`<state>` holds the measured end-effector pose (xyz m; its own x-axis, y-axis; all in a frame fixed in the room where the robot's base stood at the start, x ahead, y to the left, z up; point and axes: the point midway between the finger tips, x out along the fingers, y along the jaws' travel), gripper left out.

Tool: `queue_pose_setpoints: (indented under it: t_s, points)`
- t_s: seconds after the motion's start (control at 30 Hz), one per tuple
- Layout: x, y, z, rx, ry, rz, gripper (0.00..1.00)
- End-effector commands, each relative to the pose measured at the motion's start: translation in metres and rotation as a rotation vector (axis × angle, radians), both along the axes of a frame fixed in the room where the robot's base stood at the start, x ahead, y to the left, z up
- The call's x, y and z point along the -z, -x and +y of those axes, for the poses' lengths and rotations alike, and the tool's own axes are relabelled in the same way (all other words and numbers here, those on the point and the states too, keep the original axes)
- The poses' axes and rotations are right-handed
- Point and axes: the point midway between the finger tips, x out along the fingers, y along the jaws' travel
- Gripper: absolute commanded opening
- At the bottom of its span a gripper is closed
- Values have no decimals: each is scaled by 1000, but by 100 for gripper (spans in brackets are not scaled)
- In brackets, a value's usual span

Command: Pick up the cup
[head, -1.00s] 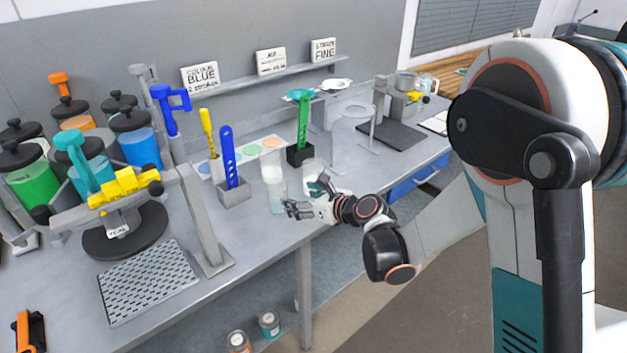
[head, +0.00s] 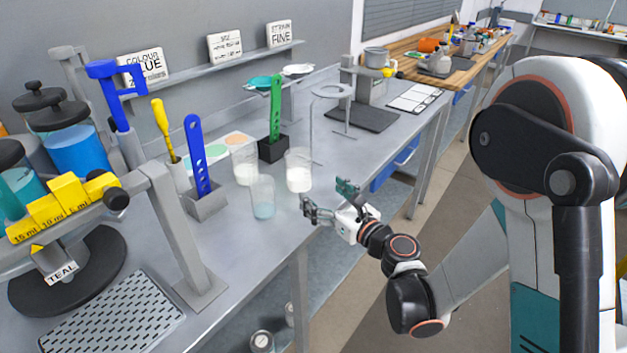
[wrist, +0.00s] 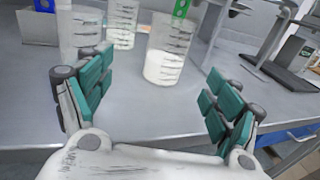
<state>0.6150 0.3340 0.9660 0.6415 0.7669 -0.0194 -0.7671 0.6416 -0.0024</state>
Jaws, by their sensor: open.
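Three clear graduated cups stand upright on the grey bench. One with white contents (head: 299,176) is nearest my gripper (head: 328,198). Another with white contents (head: 245,170) stands behind to the left. One with pale blue contents (head: 262,204) stands at the front left. My gripper is open and empty at the bench's front edge, apart from the cups. In the wrist view, the nearest white cup (wrist: 165,55) shows ahead between my spread teal-padded fingers (wrist: 158,85). A second cup (wrist: 122,27) is behind it, and a third (wrist: 78,32) is partly hidden by the left finger.
A black holder with a green strip (head: 273,147) stands behind the cups. A grey holder with a blue strip (head: 204,203) is left. A ring stand (head: 332,92) is behind to the right. The yellow-marked dispenser (head: 60,210) is far left. Bench front beside the cups is clear.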

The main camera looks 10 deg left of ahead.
Motion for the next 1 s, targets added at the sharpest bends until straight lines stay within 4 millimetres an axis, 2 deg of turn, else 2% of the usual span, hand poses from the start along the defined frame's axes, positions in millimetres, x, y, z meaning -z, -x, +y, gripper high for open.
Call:
queue_pose_setpoints:
  t_s: [0.03,0.17,0.7,1.0]
  points:
    - [4,1,-2,5,-7,-5,84]
    - [1,-3,2,11,-15,-12,84]
    - [-2,-49,55,10,-15,-10,84]
    - [1,-62,69,9,-15,-10,84]
